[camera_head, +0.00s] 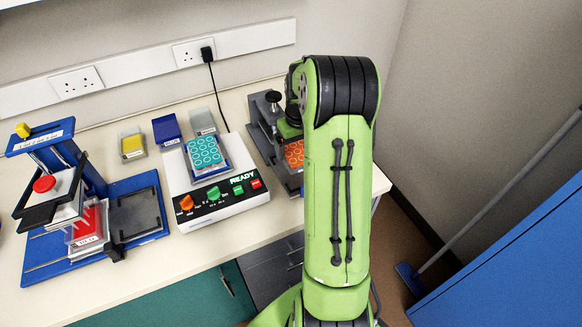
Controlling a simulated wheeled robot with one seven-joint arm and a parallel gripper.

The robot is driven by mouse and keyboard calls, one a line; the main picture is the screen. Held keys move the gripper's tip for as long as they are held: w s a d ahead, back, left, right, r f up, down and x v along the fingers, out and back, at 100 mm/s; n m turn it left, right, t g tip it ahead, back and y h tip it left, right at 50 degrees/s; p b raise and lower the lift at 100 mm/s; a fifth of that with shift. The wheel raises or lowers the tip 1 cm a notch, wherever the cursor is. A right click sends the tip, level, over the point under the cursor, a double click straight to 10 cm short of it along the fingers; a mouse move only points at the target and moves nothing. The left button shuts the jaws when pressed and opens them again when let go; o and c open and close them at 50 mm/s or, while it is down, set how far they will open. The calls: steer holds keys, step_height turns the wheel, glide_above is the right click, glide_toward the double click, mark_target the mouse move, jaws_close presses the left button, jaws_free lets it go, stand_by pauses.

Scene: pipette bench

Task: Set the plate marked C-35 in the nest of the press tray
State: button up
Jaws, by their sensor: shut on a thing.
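A blue press (60,160) with a red round knob stands at the left of the bench. A red plate (88,222) with a small white label sits low in it, and the label is too small to read. Beside it is a dark square panel (135,213) on the blue base; I cannot tell whether this is the tray's nest. A teal plate with round wells (204,152) lies on the white machine. An orange plate with round wells (294,154) is partly hidden behind my green arm. No plate can be read as C-35. My gripper is hidden behind my arm.
The white machine (222,207) shows READY above coloured knobs and buttons. A dark grey device (262,125) stands partly behind my arm. Yellow (132,145), blue (167,130) and grey (202,121) boxes stand at the back. The front bench strip is clear. A blue cabinet (530,270) stands at right.

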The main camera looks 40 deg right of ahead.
step_height(320, 180, down, 6)
steer(key=shift+r+b, duration=0.15)
steer(key=shift+b, duration=0.15)
steer(key=shift+f, duration=0.45)
steer(key=o, duration=0.7)
steer(key=shift+o, duration=0.2)
steer(key=r, duration=0.4)
steer(key=s+r+p, duration=0.1)
steer(key=r, duration=0.7)
steer(key=shift+s+a+r+p, duration=0.15)
steer(key=shift+a+p, duration=0.05)
steer(key=shift+p, duration=0.15)
steer(key=s+a+r+n+t, duration=0.1)
steer(key=s+a+r, duration=0.3)
steer(key=a, duration=0.5)
steer(key=s+a+r+n+t, duration=0.1)
steer(key=s+a+r, duration=0.2)
steer(key=a+r, duration=0.45)
steer(key=s+a+f+n+t, duration=0.1)
steer(key=s+a+t, duration=0.1)
steer(key=s+a, duration=0.7)
steer(key=s, duration=0.2)
steer(key=shift+s+a+f, duration=0.15)
steer(key=shift+s+f, duration=0.1)
steer(key=shift+s, duration=0.1)
